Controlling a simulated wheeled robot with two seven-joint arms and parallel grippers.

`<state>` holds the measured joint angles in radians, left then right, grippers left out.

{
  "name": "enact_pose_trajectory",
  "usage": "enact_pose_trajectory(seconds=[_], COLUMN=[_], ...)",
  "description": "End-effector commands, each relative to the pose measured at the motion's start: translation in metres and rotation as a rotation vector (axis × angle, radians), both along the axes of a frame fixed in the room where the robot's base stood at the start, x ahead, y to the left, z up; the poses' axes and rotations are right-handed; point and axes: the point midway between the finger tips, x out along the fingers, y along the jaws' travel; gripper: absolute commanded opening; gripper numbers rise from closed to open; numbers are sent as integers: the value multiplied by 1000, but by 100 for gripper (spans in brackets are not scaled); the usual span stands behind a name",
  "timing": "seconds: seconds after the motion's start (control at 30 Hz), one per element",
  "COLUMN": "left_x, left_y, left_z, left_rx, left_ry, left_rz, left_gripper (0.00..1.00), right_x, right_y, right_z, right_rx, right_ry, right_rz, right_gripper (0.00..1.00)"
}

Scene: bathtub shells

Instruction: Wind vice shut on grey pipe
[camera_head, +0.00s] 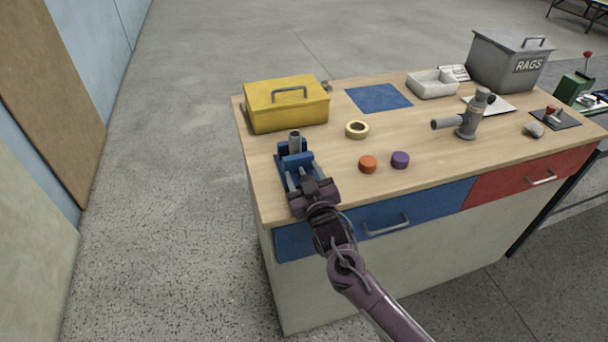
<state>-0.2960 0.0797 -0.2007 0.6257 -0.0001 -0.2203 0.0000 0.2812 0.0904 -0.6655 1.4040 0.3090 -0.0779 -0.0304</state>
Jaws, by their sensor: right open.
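The blue vice (284,166) sits at the left front corner of the workbench. The grey pipe (295,141) stands upright at the vice's jaws. I cannot tell whether both jaws touch it. My right gripper (312,187) is open at the front end of the vice, over the bench's front edge. The gripper covers the vice's front, so its handle is hidden, and I cannot tell whether the fingers touch it. My left gripper is out of view.
The wooden workbench (320,203) also carries a yellow toolbox (286,108) behind the vice, a tape roll (357,130), an orange cap (368,164) and a purple cap (400,160). A grey fitting (465,122) and a rags bin (505,65) stand further right.

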Motion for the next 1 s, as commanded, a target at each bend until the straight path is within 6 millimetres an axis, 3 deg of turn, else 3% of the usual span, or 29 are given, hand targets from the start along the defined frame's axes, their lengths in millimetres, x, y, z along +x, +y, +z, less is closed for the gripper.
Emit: enact_pose_trajectory(seconds=[0.03,0.37,0.47,0.77,1.0], left_x=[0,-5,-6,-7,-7], left_y=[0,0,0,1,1], left_z=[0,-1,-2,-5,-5], left_rx=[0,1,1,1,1], left_ry=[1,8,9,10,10], left_rz=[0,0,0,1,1], left_gripper=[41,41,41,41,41], right_x=[0,0,-1,0,0], right_y=[0,0,0,-1,-1], right_z=[0,0,-1,-1,-1], right_rx=[0,0,19,332,356], right_ry=[0,1,7,110,117], right_rz=[0,0,0,-1,0], right_gripper=[54,11,11,11,11])
